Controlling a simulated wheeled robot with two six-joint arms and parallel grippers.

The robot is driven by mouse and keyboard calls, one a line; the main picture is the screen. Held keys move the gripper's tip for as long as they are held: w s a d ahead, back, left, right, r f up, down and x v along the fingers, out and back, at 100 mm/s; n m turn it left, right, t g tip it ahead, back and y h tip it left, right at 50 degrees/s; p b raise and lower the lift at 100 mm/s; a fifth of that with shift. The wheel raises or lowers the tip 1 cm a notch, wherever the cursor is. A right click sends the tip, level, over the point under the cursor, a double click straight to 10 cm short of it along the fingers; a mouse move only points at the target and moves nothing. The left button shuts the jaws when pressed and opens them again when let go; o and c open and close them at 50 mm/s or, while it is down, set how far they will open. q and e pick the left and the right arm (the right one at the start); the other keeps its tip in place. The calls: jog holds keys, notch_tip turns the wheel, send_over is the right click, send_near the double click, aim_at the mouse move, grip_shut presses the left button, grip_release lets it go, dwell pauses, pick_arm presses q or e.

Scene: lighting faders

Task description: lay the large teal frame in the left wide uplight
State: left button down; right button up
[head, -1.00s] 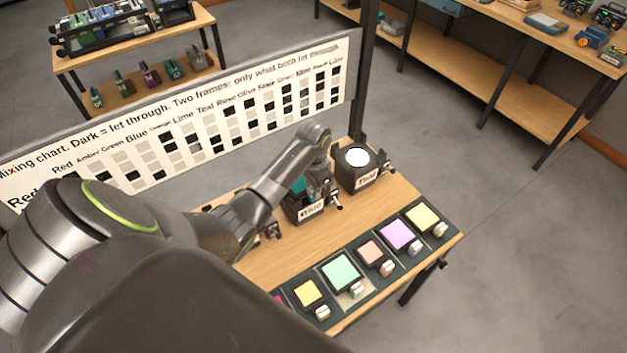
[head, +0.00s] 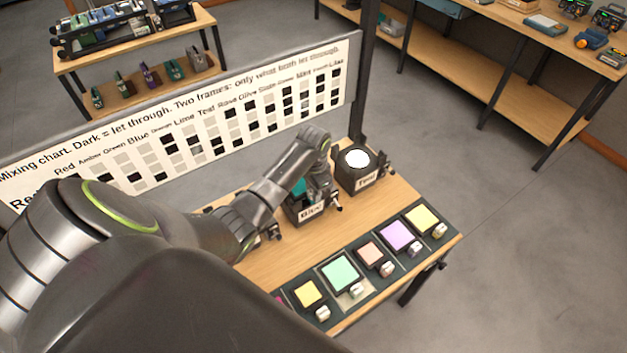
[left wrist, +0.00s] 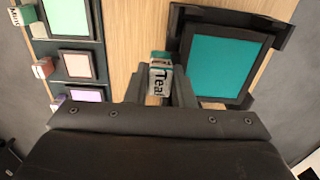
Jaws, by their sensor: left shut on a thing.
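The large teal frame (left wrist: 225,67) has a teal pane in a dark border and a tab (left wrist: 159,78) lettered "Teal". My left gripper (left wrist: 160,92) is shut on that tab. In the left wrist view the frame lies within or just above the dark corner pieces of an uplight; I cannot tell whether it rests on it. In the head view a sliver of teal (head: 299,188) shows over the dark uplight (head: 296,213), mostly hidden by my left arm and gripper (head: 323,198). My right gripper is not in view.
Another dark uplight (head: 350,180) with a lit white top stands to the right. A row of coloured frames, including mint (head: 341,274), lilac (head: 397,236) and yellow (head: 422,218), lies along the front edge. The mixing chart board (head: 230,115) stands behind the table.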

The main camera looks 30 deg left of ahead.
pick_arm(q)
jog(key=shift+f+b, duration=0.65)
jog(key=shift+f, duration=0.45)
jog(key=c, duration=1.2)
grip_release()
jog(key=shift+o, duration=0.2)
